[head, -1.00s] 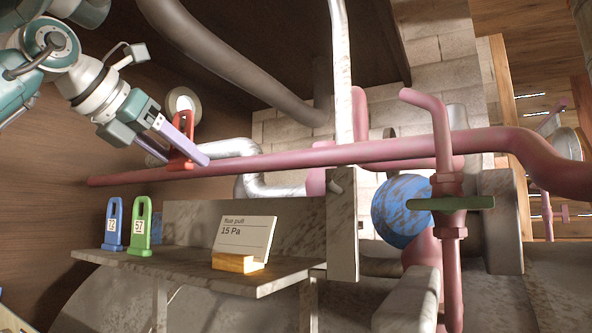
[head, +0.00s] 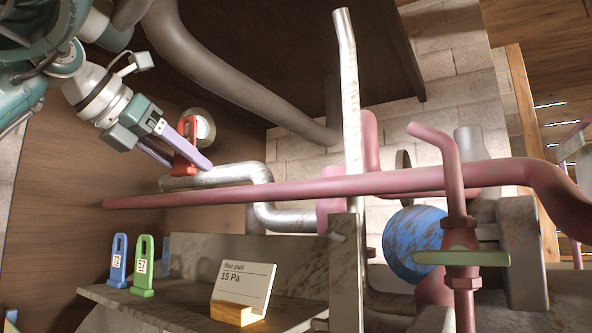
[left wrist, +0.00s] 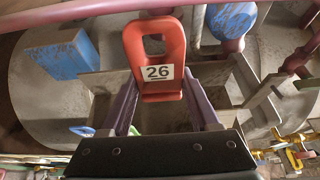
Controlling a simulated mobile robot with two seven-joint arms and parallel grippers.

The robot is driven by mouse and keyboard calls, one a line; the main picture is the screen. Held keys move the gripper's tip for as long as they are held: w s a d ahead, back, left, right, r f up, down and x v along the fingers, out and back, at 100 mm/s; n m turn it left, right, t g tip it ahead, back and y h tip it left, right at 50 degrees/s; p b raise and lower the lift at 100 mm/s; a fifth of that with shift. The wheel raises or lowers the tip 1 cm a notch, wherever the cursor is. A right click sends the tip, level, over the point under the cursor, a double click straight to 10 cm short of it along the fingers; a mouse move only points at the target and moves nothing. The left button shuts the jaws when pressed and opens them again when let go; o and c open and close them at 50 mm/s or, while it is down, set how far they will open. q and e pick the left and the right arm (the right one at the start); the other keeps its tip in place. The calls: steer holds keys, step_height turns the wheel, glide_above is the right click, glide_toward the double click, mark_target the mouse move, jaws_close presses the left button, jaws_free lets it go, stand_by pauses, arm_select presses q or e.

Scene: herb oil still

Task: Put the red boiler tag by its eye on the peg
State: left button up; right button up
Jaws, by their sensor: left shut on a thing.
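My left gripper (head: 187,162) is shut on the red tag (head: 186,148) and holds it up in the air by the wooden wall. The tag stands upright, with its looped eye above the fingers. In the left wrist view the red tag (left wrist: 152,45) shows the number 26 on a white label, between the two purple fingers of my left gripper (left wrist: 160,82). A pale round disc (head: 205,128) lies partly behind the tag in the head view. I cannot make out a peg for certain. My right gripper is not in view.
A blue tag (head: 118,262) and a green tag (head: 142,266) stand on the shelf (head: 175,310), left of a card in a wooden holder (head: 232,313). A long pink pipe (head: 300,190) crosses below the gripper. A silver pipe (head: 235,173) bends close by on its right.

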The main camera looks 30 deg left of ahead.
mark_target(173, 305)
arm_select(q)
steer(key=shift+f+b, duration=7.85)
steer(key=shift+f, duration=1.05)
steer(key=shift+f+b, duration=0.5)
steer(key=shift+f, duration=0.05)
steer(key=o, duration=1.4)
steer(key=shift+c, duration=0.2)
steer(key=shift+c, duration=0.8)
steer(key=shift+s, duration=0.1)
steer(key=shift+s+r, duration=0.25)
steer(key=shift+s, duration=0.25)
